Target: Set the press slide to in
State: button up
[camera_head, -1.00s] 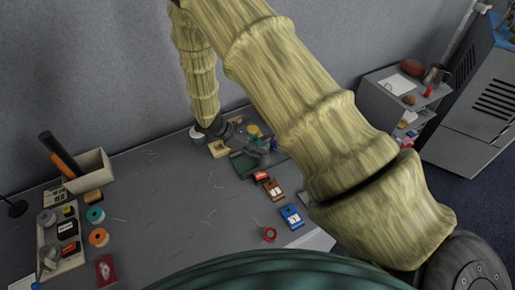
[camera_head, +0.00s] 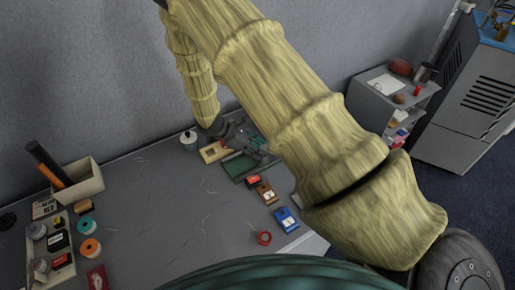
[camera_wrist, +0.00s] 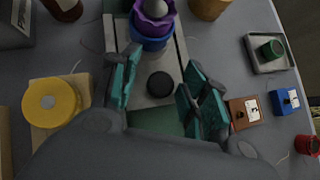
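The press shows in the wrist view as a pale grey slide plate (camera_wrist: 179,52) with a round black knob (camera_wrist: 160,84) on it. A purple and blue round stack (camera_wrist: 152,28) stands at the plate's far end. A green base (camera_wrist: 155,120) shows nearer me; it also shows in the head view (camera_head: 238,167). My gripper (camera_wrist: 160,62) is open, its teal fingers on either side of the knob with visible gaps. I cannot tell its height above the knob. In the head view my gripper (camera_head: 256,142) is over the press and hides most of it.
A yellow disc (camera_wrist: 52,102) on a wooden block stands left of the press. A brown box (camera_wrist: 245,112), a blue box (camera_wrist: 287,101) and a green cup (camera_wrist: 272,49) in a grey tray are to the right. The table's left middle (camera_head: 165,205) is mostly clear.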

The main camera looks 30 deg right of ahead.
jog(key=shift+a, duration=0.1)
jog(key=v, duration=1.2)
